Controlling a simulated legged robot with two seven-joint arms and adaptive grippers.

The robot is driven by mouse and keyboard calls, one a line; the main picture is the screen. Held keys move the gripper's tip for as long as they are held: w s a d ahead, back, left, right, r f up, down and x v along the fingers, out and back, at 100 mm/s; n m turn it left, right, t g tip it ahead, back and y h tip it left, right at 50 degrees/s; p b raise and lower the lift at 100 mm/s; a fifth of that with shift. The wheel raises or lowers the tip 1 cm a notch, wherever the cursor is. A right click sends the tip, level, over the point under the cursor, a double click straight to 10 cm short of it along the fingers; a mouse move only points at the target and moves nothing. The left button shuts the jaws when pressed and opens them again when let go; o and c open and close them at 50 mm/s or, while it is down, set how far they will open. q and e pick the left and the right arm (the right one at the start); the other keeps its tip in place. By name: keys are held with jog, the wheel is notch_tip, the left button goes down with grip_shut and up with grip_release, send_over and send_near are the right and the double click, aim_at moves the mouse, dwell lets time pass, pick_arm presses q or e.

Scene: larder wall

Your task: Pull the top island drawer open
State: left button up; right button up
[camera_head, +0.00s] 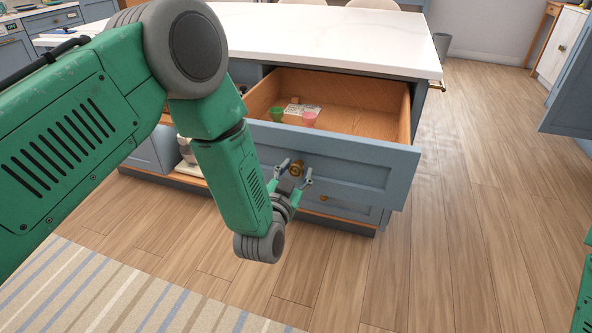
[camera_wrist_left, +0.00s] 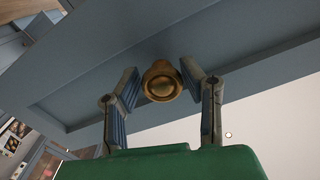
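The top island drawer (camera_head: 345,167) stands pulled well out, with its wooden inside showing. Its blue-grey front has a round brass knob (camera_head: 297,168), which also shows in the left wrist view (camera_wrist_left: 162,83). My left gripper (camera_head: 296,171) is at this front, one finger on each side of the knob. In the left wrist view my left gripper (camera_wrist_left: 160,80) has its fingers apart, with narrow gaps to the knob; no firm hold shows. My right gripper is out of view; only a green piece of my arm shows at the right edge.
Inside the drawer are a green cup (camera_head: 276,114), a pink cup (camera_head: 309,118) and a small patterned item (camera_head: 293,109). The white island top (camera_head: 330,35) is above. A lower drawer (camera_head: 340,207) sits beneath. Wooden floor (camera_head: 470,220) is clear at right; a striped rug (camera_head: 110,295) lies in front.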

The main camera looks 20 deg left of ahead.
pick_arm(q)
jog(key=shift+o, duration=0.5)
jog(key=shift+s, duration=0.15)
jog(key=s, duration=1.1)
jog(key=shift+s+a, duration=0.15)
jog(key=shift+s, duration=0.15)
jog(key=shift+f, duration=0.1)
